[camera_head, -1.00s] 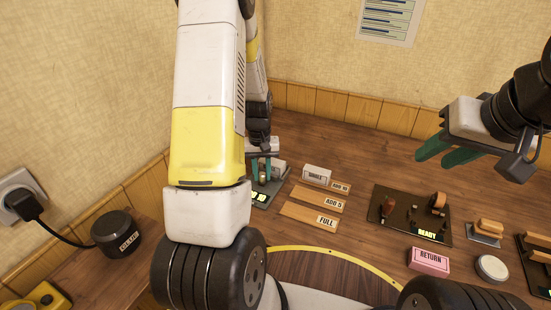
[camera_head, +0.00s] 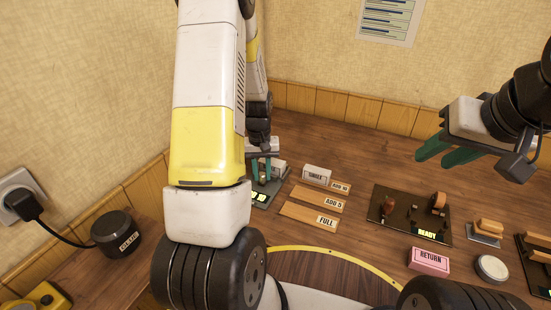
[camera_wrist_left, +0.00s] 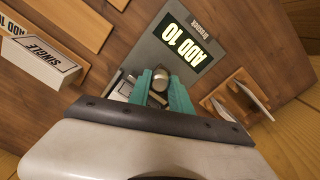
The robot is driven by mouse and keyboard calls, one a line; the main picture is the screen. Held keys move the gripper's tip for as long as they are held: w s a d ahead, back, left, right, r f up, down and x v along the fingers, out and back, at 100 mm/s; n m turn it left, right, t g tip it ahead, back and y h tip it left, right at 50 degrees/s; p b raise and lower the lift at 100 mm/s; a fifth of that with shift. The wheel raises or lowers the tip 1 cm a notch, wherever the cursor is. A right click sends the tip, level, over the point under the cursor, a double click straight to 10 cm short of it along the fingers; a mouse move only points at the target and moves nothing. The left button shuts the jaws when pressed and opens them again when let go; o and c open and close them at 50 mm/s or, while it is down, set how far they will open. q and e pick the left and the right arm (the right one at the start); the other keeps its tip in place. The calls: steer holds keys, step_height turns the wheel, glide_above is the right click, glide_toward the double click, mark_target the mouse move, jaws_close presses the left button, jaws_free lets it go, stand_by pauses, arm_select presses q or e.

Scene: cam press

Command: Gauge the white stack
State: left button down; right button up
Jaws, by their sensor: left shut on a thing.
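A grey gauge plate stands at the back left; its lit screen reads "ADD 10" in the left wrist view (camera_wrist_left: 186,46) and shows partly in the head view (camera_head: 259,197). My left gripper (camera_wrist_left: 161,88) is shut on a silver rounded knob (camera_wrist_left: 160,78) above the plate; its green fingers also show in the head view (camera_head: 264,168). A small white piece (camera_wrist_left: 126,87) lies beside the fingers; I cannot tell whether it is the white stack. A white block marked "SINGLE" (camera_head: 316,174) stands near the boards. My right gripper (camera_head: 440,148) is open and empty above the table.
Wooden boards marked "ADD 10", "ADD 5" (camera_head: 318,198) and "FULL" (camera_head: 307,216) lie right of the gauge. A dark "READY" fixture (camera_head: 410,205), a pink "RETURN" block (camera_head: 429,260) and a white round puck (camera_head: 491,268) are further right. A black "CLAMP" canister (camera_head: 116,233) stands left.

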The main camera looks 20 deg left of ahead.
stand_by(0.5)
arm_select(q)
steer(key=shift+w+d, duration=0.1)
steer(key=shift+w, duration=0.6)
steer(key=c, duration=1.5)
jaws_free()
steer(key=shift+o, duration=0.2)
steer(key=shift+s, duration=0.1)
steer(key=shift+r, duration=3.95)
